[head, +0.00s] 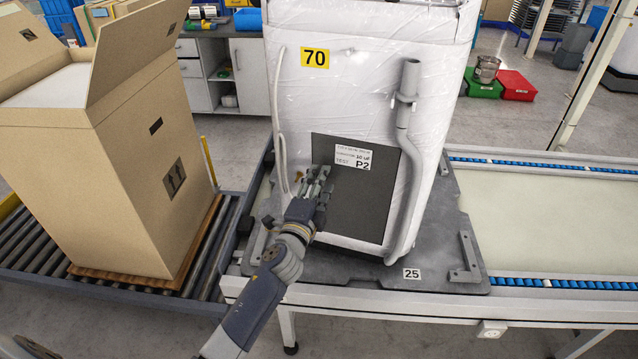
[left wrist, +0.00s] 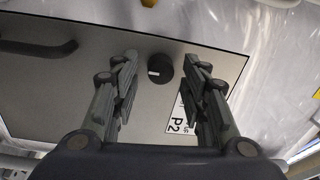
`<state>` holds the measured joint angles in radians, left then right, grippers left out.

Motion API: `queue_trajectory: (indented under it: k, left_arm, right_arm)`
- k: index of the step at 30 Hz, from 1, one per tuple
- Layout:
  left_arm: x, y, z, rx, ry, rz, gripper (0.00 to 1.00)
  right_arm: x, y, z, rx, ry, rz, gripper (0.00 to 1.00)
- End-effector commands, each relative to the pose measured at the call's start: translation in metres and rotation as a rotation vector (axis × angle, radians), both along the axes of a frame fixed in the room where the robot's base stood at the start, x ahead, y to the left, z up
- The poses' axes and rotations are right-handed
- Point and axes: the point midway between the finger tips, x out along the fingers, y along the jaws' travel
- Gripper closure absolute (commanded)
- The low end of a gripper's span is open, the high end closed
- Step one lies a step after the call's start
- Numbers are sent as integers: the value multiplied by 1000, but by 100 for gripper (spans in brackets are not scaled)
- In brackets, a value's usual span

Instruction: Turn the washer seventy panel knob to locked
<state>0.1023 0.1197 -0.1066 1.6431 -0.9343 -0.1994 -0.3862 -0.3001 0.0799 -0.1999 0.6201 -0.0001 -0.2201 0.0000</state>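The washer (head: 360,100) stands upright, wrapped in clear film, with a yellow label reading 70 (head: 315,58). Its dark grey panel (head: 358,215) is low on the near face, with a white P2 label (head: 353,160). The black round knob (left wrist: 159,68) with a small white mark shows on the panel in the left wrist view; in the head view my gripper hides it. My left gripper (left wrist: 160,73) is open, its fingers on either side of the knob with gaps between. I cannot tell its depth from the knob. My right gripper is in neither view.
The washer rests on a grey pallet plate (head: 440,284) marked 25 on a conveyor. A grey hose (head: 403,160) runs down its right side. A dark handle (left wrist: 40,48) is on the panel. A large open cardboard box (head: 110,200) stands at left on rollers.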

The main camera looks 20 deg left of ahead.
Motion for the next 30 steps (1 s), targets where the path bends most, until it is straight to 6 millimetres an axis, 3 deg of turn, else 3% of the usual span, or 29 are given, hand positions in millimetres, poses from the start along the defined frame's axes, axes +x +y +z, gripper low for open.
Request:
queue_trajectory:
  k: [8, 13, 24, 30]
  left_arm:
    - [-1, 1, 0, -1, 0, 2, 56]
    - [-12, 0, -2, -1, 2, 2, 56]
    - [-82, -5, -7, -3, 4, 1, 56]
    - [-109, -7, -8, -2, 2, 2, 56]
  right_arm:
    - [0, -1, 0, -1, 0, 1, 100]
    - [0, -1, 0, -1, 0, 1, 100]
    - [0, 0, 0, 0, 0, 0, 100]
    - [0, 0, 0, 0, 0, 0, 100]
